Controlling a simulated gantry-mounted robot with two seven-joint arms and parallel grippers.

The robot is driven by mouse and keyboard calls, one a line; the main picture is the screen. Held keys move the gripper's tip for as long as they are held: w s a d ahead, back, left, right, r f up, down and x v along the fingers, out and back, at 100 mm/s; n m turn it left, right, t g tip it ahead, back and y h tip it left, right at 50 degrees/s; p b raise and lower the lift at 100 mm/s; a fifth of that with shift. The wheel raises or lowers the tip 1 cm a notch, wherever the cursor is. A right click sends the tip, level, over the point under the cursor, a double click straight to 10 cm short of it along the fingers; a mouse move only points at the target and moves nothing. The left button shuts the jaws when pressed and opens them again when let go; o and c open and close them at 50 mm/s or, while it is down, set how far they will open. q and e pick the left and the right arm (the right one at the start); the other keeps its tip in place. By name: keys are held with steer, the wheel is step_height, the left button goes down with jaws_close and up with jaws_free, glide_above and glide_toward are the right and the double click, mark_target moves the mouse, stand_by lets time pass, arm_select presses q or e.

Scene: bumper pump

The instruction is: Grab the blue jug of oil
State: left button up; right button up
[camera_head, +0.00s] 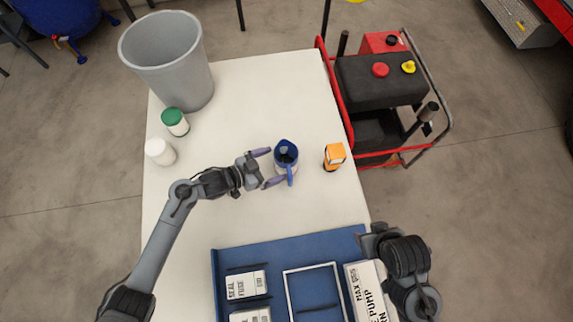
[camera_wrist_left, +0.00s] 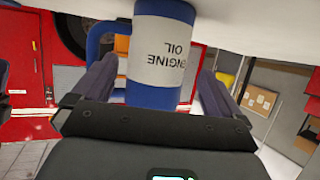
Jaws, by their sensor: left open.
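The blue jug of oil (camera_head: 285,156) stands on the white table, with its blue handle toward the front in the head view. In the left wrist view the jug (camera_wrist_left: 160,55) shows a white label reading "ENGINE OIL". My left gripper (camera_head: 272,167) is open, with one finger on either side of the jug. The fingers (camera_wrist_left: 155,85) do not look closed on it. My right gripper (camera_head: 372,240) is over the blue tray's right side, near the white pump box; its fingers are not clear.
An orange-capped bottle (camera_head: 334,157) stands just right of the jug. A grey bin (camera_head: 170,60), a green-lidded jar (camera_head: 175,121) and a white bottle (camera_head: 160,151) are at left. The blue tray (camera_head: 290,248) holds boxes in front. A red-framed generator (camera_head: 380,80) stands beyond the right edge.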

arm_select(q)
steer(key=shift+b+x, duration=0.4)
steer(key=shift+x, duration=1.85)
steer(key=shift+s, duration=0.1)
steer(key=shift+c, duration=0.3)
steer(key=c, duration=1)
steer(key=shift+c, duration=0.2)
steer(key=shift+r, duration=0.15)
